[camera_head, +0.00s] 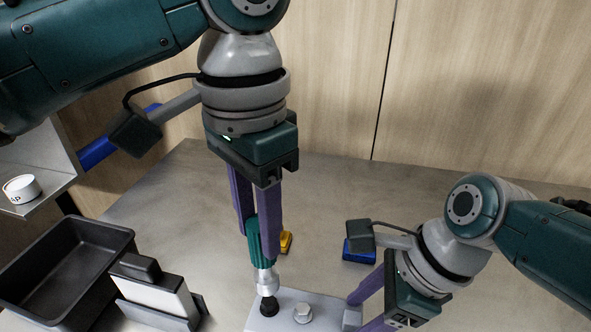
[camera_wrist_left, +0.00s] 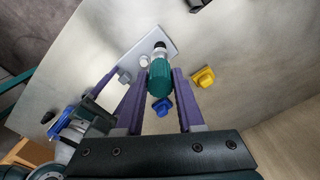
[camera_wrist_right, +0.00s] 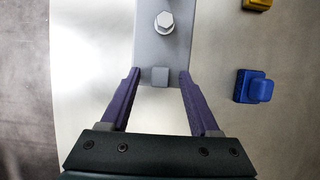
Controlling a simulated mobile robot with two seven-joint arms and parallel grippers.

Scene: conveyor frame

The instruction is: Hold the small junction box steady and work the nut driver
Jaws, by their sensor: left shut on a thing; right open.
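The nut driver (camera_head: 255,243) has a teal grip and a metal lower end. My left gripper (camera_head: 256,226) is shut on its grip and holds it nearly upright. The driver also shows in the left wrist view (camera_wrist_left: 160,80). Its lower end meets a black piece above the light grey junction box (camera_head: 270,323); I cannot tell whether that piece belongs to the driver. A hex bolt (camera_head: 302,313) stands on the box beside it. My right gripper (camera_wrist_right: 158,76) is open, its fingers on either side of the grey tab (camera_wrist_right: 160,77) at the box's end.
A black tray (camera_head: 118,243) and a dark holder with a white block (camera_head: 155,291) stand at the left. A white round cap (camera_head: 22,188) sits on a grey shelf. A yellow piece (camera_wrist_left: 205,77) and a blue piece (camera_wrist_right: 254,88) lie behind the box.

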